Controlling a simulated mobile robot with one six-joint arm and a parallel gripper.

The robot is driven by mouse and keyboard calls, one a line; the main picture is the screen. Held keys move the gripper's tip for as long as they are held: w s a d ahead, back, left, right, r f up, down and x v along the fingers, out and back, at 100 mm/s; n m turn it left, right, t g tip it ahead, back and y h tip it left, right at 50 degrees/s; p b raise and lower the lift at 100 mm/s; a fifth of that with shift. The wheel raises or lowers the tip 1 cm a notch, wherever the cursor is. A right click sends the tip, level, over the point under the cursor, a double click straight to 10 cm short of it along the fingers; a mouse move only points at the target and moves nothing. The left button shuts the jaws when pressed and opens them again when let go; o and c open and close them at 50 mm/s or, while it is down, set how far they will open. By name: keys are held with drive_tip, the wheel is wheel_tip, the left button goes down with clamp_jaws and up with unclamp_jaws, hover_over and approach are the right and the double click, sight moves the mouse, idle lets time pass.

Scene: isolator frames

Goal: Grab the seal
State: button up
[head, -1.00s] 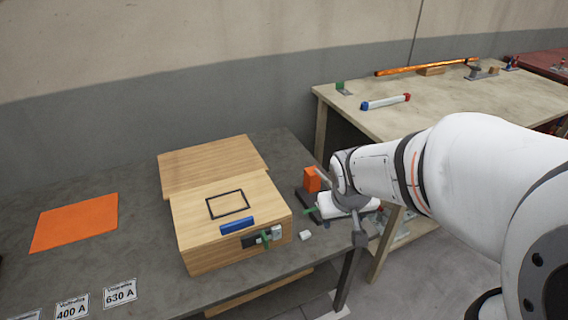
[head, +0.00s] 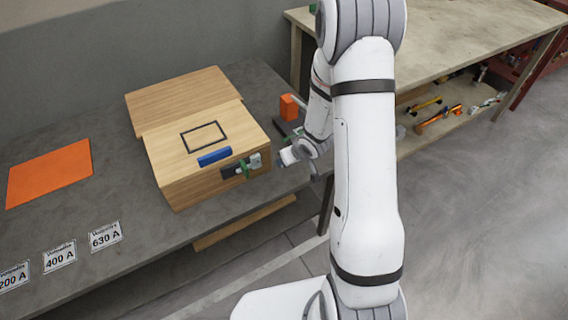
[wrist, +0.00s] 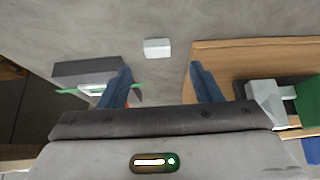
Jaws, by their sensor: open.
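A small white block (wrist: 157,48), the likeliest seal, lies on the grey bench top. In the wrist view it sits ahead of my gripper (wrist: 160,68), between the lines of its two blue fingers. The fingers are apart with nothing between them, and the block is clear of both. In the head view my gripper (head: 292,156) is low over the bench, just right of the wooden box; its fingers are hard to make out there. I cannot pick out the white block in the head view now.
The wooden box (head: 190,165) with a blue handle (head: 214,156) and a grey-green latch (head: 253,162) is close on the right in the wrist view. A dark block with a green strip (wrist: 90,72) is close on the left. An orange block (head: 289,107) stands behind.

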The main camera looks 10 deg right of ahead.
drive_tip(key=x, duration=0.5)
drive_tip(key=shift+d+f+b, duration=0.15)
drive_tip(key=shift+f+b, duration=0.2)
drive_tip(key=shift+b, duration=0.05)
drive_tip(key=c, duration=1.1)
